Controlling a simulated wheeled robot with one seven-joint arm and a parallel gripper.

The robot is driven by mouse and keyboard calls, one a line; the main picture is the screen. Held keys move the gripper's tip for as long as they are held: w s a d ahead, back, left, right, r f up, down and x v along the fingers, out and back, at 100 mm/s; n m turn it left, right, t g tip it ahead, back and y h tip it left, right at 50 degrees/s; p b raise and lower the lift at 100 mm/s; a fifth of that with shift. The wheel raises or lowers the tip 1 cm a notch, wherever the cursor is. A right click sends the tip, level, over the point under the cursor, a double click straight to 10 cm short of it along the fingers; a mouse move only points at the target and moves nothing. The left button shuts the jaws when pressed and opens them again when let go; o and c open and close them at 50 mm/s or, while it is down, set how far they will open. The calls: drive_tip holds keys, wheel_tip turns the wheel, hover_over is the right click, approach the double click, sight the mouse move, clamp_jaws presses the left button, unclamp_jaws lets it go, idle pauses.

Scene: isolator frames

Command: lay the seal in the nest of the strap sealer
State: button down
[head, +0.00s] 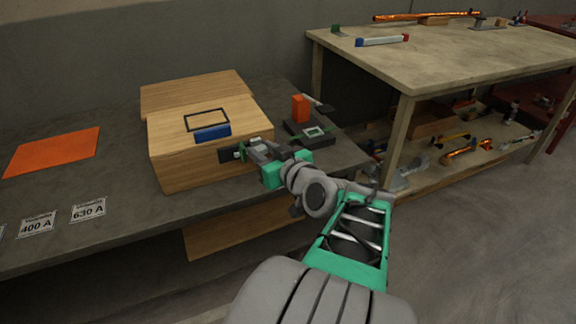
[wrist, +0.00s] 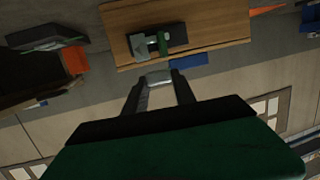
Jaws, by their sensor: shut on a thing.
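My gripper (head: 250,150) is in front of the right end of the wooden box. In the wrist view its two fingers (wrist: 160,84) are shut on a small grey metal piece, the seal (wrist: 158,76), held across the fingertips. The seal cannot be made out clearly in the head view. A dark device with a green-edged pale square, seemingly the strap sealer (head: 296,133), stands on the bench right of the box, beyond my gripper and apart from it. The square may be its nest, but I cannot tell for sure.
The wooden box (head: 180,164) carries a dark plate with a green and grey fitting (wrist: 150,42), close to my gripper. An orange block (head: 299,108) stands by the dark device. An orange sheet (head: 52,151) lies left. A second table (head: 450,60) stands right, across a gap.

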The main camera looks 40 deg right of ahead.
drive_tip(key=s+d+f+m+h, duration=0.2)
drive_tip(key=s+d+h, duration=0.1)
drive_tip(key=s+d, duration=0.3)
drive_tip(key=shift+g, duration=0.3)
drive_tip(key=w+d+f+b, duration=0.1)
drive_tip(key=w+d, duration=0.1)
drive_tip(key=w, duration=0.1)
drive_tip(key=w+d+f+b, duration=0.1)
drive_tip(key=w+d+f, duration=0.1)
drive_tip(key=w, duration=0.1)
drive_tip(key=w+d+f+b, duration=0.1)
drive_tip(key=w+d, duration=0.1)
drive_tip(key=w, duration=0.1)
drive_tip(key=shift+w+d+f, duration=0.15)
drive_tip(key=shift+d+f, duration=0.2)
drive_tip(key=shift+f, duration=0.05)
drive_tip(key=w+f, duration=0.1)
drive_tip(key=w+d+f+b, duration=0.1)
drive_tip(key=f, duration=0.1)
drive_tip(key=w+d+f+b, duration=0.1)
drive_tip(key=shift+w+d+f, duration=0.15)
drive_tip(key=shift+d+f, duration=0.05)
drive_tip(key=shift+f, duration=0.1)
wheel_tip(320, 180, down, 3)
drive_tip(key=shift+w+d+r+b, duration=0.1)
drive_tip(key=shift+b, duration=0.7)
drive_tip(key=shift+f, duration=0.35)
drive_tip(key=c, duration=1)
unclamp_jaws()
drive_tip(key=shift+r, duration=0.1)
